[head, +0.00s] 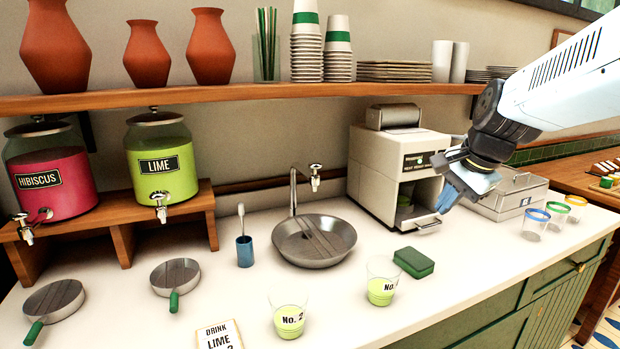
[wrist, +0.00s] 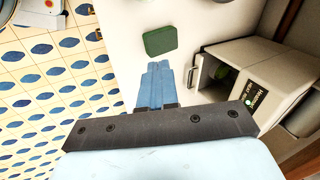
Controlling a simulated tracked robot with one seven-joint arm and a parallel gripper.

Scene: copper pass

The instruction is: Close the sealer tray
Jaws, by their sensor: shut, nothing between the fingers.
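The sealer (head: 385,170) is a white boxy machine with a dark label, standing on the counter right of the sink. Its front is open, and its tray (head: 428,225) juts out low at the front. A green item (head: 404,198) shows inside. In the wrist view the sealer (wrist: 270,75) is at the right, with the tray's handle (wrist: 192,77) on its near side. My gripper (head: 446,200) has blue fingers, shut and empty, above and in front of the tray. In the wrist view the fingertips (wrist: 158,66) are left of the handle, apart from it in the picture.
A metal lidded box (head: 510,190) and several rimmed cups (head: 534,222) are to the right. The shelf (head: 250,95) runs above.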

